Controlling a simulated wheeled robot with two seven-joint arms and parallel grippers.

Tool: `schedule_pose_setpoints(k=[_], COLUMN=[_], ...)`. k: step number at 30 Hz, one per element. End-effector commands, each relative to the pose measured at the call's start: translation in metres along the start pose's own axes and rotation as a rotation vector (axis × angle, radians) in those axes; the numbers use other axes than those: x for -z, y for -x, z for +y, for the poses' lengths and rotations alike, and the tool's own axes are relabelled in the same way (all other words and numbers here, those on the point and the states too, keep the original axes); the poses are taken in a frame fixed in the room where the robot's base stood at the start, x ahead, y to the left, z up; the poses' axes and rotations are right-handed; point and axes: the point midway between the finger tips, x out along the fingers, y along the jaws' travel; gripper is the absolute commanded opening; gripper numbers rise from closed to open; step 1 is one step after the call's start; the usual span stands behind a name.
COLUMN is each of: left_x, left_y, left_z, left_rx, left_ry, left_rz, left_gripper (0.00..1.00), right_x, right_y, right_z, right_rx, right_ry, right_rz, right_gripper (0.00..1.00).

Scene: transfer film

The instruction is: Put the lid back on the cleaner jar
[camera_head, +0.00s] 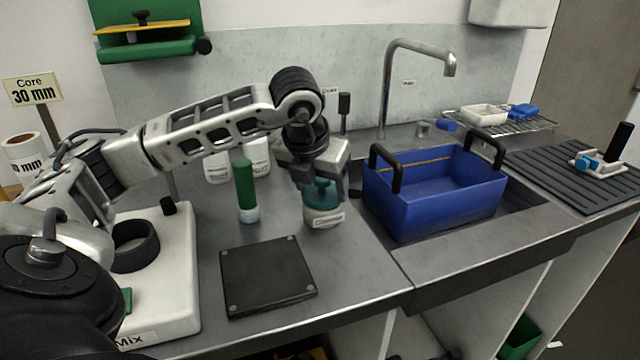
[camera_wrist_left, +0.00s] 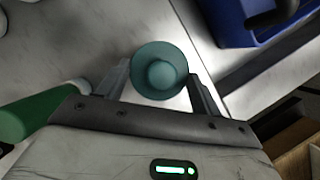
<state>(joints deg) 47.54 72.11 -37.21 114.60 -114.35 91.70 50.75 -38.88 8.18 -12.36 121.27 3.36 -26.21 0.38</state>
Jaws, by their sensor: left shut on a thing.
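The cleaner jar (camera_head: 323,217) is a small pale jar with a label, standing on the grey counter left of the blue tub. The teal lid (camera_head: 321,193) is at the jar's mouth; I cannot tell whether it is seated or just above. My left gripper (camera_head: 322,184) comes down from above and is shut on the lid. In the left wrist view the round lid (camera_wrist_left: 160,80) with its knob sits between the two fingers (camera_wrist_left: 160,88), hiding the jar below. My right gripper is not in view.
A green bottle (camera_head: 245,185) stands close left of the jar, with white containers behind. A dark square plate (camera_head: 268,277) lies in front. The blue tub (camera_head: 435,207) with black handles sits in the sink to the right. A white mixer (camera_head: 172,270) is at left.

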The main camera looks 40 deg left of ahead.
Motion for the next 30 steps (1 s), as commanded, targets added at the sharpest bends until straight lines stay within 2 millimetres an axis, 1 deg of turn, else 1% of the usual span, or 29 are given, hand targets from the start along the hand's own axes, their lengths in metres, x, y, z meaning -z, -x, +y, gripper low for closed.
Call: schedule_pose_setpoints(k=[15, 30], left_x=[-0.0001, 0.0010], left_y=[0.0001, -0.0027], left_z=[0.0000, -0.0001], left_rx=[0.000, 0.000], left_ry=[0.000, 0.000], left_rz=[0.000, 0.000], left_gripper=[0.44, 0.44], right_x=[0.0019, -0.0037], right_y=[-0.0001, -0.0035], right_z=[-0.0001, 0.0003], right_rx=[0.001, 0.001], right_ry=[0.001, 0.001], right_rz=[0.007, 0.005], right_gripper=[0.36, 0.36])
